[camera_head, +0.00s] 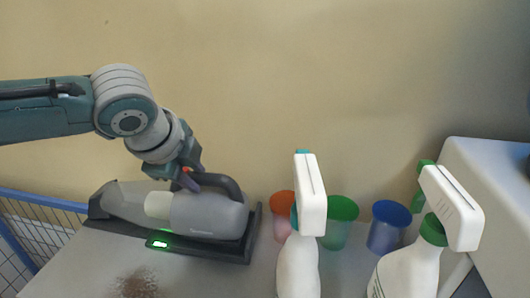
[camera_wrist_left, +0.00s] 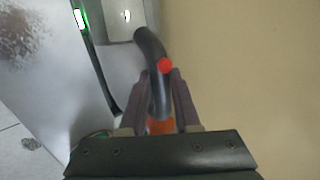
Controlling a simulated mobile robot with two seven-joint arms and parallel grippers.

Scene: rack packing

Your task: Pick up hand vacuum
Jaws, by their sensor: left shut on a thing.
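The hand vacuum (camera_head: 205,214) is grey with a pale band and a dark looped handle. It lies in a black dock (camera_head: 240,250) with a green-lit display, on a grey surface against the wall. My left gripper (camera_head: 188,181) reaches down from the upper left and is shut on the vacuum's handle. In the left wrist view, the dark handle (camera_wrist_left: 150,48) runs between the two fingers of the left gripper (camera_wrist_left: 160,95). A red spot shows on the handle there. My right gripper is not in view.
Two white spray bottles (camera_head: 298,264) (camera_head: 408,272) stand at the front right. Orange (camera_head: 281,208), green (camera_head: 341,220) and blue (camera_head: 388,226) cups stand behind them. A white box-like unit (camera_head: 492,185) is at the right edge. A blue wire basket (camera_head: 35,232) is at the left. A dark speckled patch (camera_head: 137,284) marks the surface.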

